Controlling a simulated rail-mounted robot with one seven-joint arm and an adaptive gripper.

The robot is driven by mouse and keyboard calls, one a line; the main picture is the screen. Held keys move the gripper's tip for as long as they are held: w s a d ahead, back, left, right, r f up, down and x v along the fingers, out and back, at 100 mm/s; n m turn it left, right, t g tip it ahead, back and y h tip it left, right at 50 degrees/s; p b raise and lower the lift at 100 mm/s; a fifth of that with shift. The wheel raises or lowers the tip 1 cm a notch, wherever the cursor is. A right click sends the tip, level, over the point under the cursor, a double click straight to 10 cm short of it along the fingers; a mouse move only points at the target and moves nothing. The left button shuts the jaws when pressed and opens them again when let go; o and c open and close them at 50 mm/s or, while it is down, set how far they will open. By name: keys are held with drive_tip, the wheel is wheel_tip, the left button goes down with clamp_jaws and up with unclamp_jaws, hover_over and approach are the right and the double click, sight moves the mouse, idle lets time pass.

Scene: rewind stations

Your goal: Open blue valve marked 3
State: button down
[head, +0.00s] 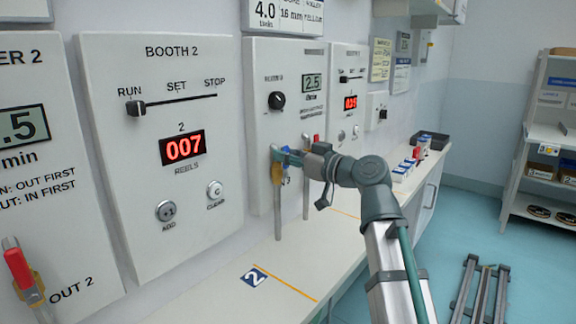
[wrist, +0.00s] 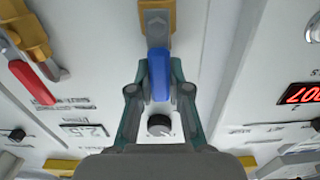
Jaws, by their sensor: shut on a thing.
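The blue valve handle (wrist: 158,75) sits between the fingers of my gripper (wrist: 159,88) in the wrist view. It extends from a brass valve body (wrist: 157,18), roughly in line with it there. In the head view my gripper (head: 287,155) reaches the front of the middle wall panel (head: 258,80) and is shut at the top of the left pipe, by the brass body (head: 277,173). The fingers hide most of the blue handle in that view. A "3" mark shows faintly beside the pipe.
A red valve handle (head: 316,139) stands on the neighbouring pipe, close to my gripper; it also shows in the wrist view (wrist: 32,82). Another red handle (head: 18,265) is at the lower left. A black knob (head: 276,100) is above my gripper.

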drive_tip(key=shift+s, duration=0.1)
idle(0.3)
drive_tip(key=c, duration=1.1)
unclamp_jaws()
drive_tip(key=v, duration=1.2)
